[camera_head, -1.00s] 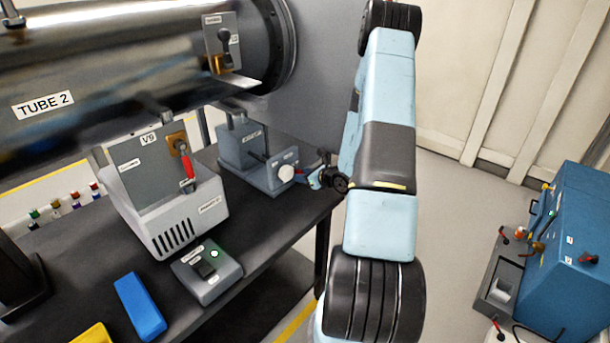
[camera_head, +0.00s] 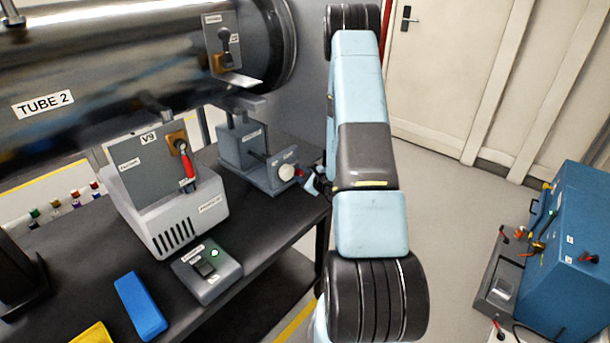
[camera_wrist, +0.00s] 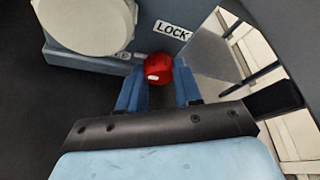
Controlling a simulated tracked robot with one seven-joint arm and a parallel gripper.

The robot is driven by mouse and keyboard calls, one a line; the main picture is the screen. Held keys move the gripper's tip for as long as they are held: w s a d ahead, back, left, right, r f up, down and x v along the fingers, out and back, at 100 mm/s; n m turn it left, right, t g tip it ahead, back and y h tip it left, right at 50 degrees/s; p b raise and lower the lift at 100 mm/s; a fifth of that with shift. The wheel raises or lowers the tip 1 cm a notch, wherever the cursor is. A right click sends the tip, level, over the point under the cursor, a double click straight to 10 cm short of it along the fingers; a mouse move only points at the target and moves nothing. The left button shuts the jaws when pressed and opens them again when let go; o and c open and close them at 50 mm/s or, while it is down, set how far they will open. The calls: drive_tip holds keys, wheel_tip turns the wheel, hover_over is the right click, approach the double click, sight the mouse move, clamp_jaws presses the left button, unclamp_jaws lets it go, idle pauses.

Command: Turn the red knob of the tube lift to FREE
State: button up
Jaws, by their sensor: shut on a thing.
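The tube lift (camera_head: 262,172) is a grey unit on the dark bench under the end of TUBE 2, with a round white handwheel (camera_head: 288,172) on its front. The wheel shows large at the upper left of the wrist view (camera_wrist: 85,22). The red knob (camera_wrist: 160,67) has a small white mark and sits just below a LOCK label (camera_wrist: 172,30). My gripper (camera_wrist: 157,84) is shut on the red knob, with a blue finger on each side of it. In the head view, the knob is small (camera_head: 299,172) beside my gripper (camera_head: 313,181). No FREE label is readable.
A V9 panel box (camera_head: 190,215) with a red lever stands left of the lift. A switch box (camera_head: 208,270) with a green light and a blue block (camera_head: 139,306) lie nearer. A blue cabinet (camera_head: 570,255) stands at right. The floor between is clear.

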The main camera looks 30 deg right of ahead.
drive_tip(key=shift+d+r, duration=0.1)
drive_tip(key=o, duration=1)
drive_tip(key=shift+o, duration=0.2)
drive_tip(key=v, duration=1.3)
drive_tip(key=shift+s, duration=0.35)
